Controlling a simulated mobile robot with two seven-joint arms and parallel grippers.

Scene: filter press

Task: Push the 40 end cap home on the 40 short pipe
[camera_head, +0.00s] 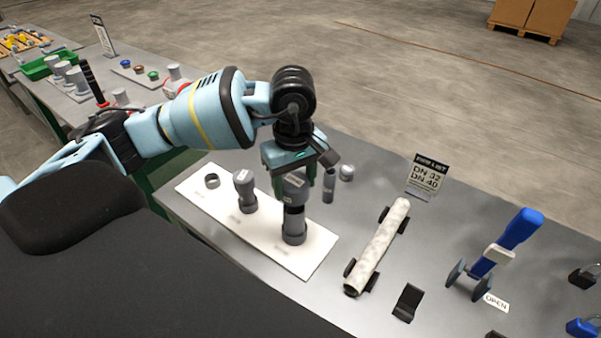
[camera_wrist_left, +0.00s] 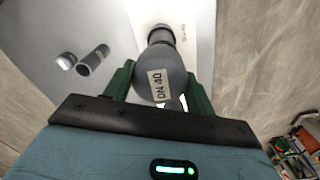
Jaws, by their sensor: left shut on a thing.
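My left gripper (camera_head: 293,186) is shut on a grey end cap (camera_head: 293,191), with one finger on each side. The cap has a white label that reads DN 40 in the left wrist view (camera_wrist_left: 158,85). Below it the grey short pipe (camera_head: 294,231) stands upright on a white board (camera_head: 310,262). A dark narrower band shows between cap and pipe base. The cap is lined up over the pipe; how far it sits on it cannot be told. The left wrist view also shows the pipe (camera_wrist_left: 160,34), partly hidden by the cap. My right gripper is not in view.
A similar smaller grey fitting (camera_head: 244,191) and a ring (camera_head: 212,181) stand left on the board. A loose grey cylinder (camera_head: 328,187) and a small cap (camera_head: 346,172) are behind. A pale pipe on a stand (camera_head: 380,245), a sign (camera_head: 428,175) and a blue-handled tool (camera_head: 515,232) are to the right.

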